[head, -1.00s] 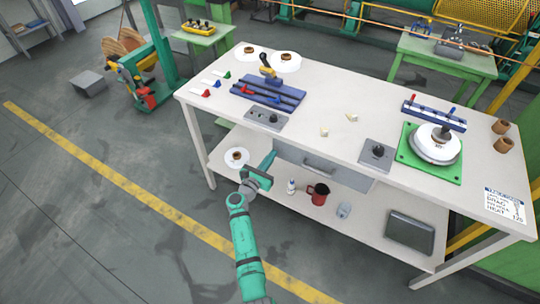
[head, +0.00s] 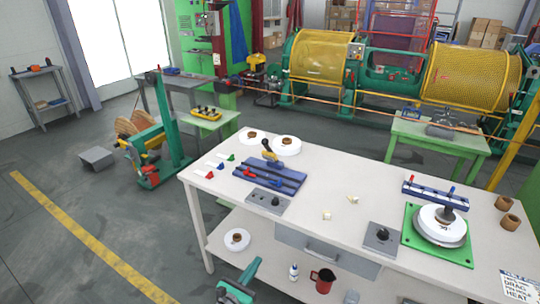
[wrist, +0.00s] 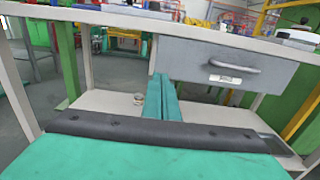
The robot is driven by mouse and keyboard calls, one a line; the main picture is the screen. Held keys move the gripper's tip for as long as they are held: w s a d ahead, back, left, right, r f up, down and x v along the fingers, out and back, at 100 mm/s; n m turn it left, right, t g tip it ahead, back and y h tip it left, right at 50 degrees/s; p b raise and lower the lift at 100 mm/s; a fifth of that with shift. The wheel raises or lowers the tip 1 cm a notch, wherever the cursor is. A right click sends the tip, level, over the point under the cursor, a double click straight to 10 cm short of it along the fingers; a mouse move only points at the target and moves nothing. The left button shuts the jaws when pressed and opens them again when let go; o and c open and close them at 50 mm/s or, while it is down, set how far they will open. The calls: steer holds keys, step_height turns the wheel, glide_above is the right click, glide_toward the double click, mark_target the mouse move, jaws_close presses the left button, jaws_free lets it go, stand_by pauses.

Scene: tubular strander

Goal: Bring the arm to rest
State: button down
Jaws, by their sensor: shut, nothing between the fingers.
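My gripper (head: 255,264) shows at the bottom of the head view, in front of the white workbench (head: 340,182) and just right of the plate on its lower shelf. In the wrist view its two teal fingers (wrist: 162,82) lie side by side, shut with nothing between them. They point toward the space under the bench top, left of the grey drawer (wrist: 215,62). No contact with the bench shows. Most of my arm is outside the head view.
The lower shelf holds a white plate with a brown ring (head: 237,239), a white bottle (head: 293,271) and a red mug (head: 323,280). The bench top holds a blue slotted block (head: 270,178) and a green plate (head: 411,243). Open floor (head: 80,205) lies left, with a yellow line.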

steer(key=s+d+f+m+g+y, duration=0.1)
steer(key=s+f+m+y, duration=0.15)
steer(key=s+f, duration=0.4)
steer(key=s+d+f+m+g+y, duration=0.2)
steer(key=s+f+m, duration=0.1)
steer(key=s+f, duration=0.4)
steer(key=s+m+y, duration=0.2)
steer(key=s+m, duration=0.4)
steer(key=s, duration=0.8)
steer(key=s+d+r+m+t, duration=0.1)
steer(key=s+d+r+m, duration=0.1)
steer(key=s+r+m, duration=0.7)
steer(key=s+d+r+m+t+y, duration=0.1)
steer(key=s+d+r+m, duration=0.1)
steer(key=s+r+m, duration=0.8)
step_height(320, 180, up, 6)
steer(key=shift+s+d+f, duration=0.15)
steer(key=shift+s+f, duration=0.1)
steer(key=shift+s, duration=0.85)
steer(key=shift+y, duration=0.35)
